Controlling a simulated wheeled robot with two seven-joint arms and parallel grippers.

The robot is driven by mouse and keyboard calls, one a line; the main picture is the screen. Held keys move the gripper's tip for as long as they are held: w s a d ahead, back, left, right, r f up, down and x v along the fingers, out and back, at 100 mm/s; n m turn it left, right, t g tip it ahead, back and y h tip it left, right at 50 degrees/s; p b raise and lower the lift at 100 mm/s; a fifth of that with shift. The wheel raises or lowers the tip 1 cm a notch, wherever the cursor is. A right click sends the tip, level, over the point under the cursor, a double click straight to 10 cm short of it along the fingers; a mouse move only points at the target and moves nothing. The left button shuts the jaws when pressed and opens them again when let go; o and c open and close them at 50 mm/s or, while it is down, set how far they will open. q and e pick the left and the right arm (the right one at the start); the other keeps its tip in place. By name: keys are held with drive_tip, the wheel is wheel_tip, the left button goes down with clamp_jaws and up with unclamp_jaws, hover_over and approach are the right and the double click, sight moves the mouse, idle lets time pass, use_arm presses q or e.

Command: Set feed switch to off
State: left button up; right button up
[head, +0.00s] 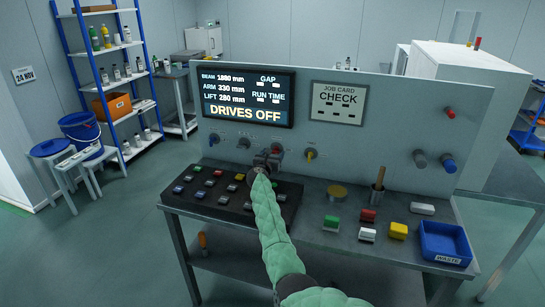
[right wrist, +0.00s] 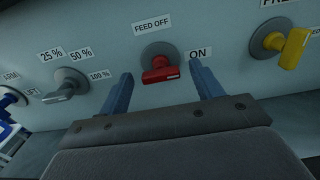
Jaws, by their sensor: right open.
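The feed switch (right wrist: 160,70) is a red knob on a grey round base in the panel, centred in the right wrist view. Its bar lies nearly level, one end toward the ON label (right wrist: 198,54); the FEED OFF label (right wrist: 152,27) is above it. My right gripper (right wrist: 161,78) is open, one finger on each side of the red knob, with visible gaps. In the head view my right gripper (head: 264,162) is at the panel and partly covers the red knob (head: 277,148). My left gripper is not in view.
A grey knob (right wrist: 68,84) is left of the switch and a yellow knob (right wrist: 290,43) right. The panel screen (head: 246,96) reads DRIVES OFF. A button console (head: 228,198), loose coloured blocks and a blue waste bin (head: 445,240) occupy the bench (head: 330,262).

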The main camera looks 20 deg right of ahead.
drive_tip(key=shift+c, duration=0.3)
drive_tip(key=c, duration=0.9)
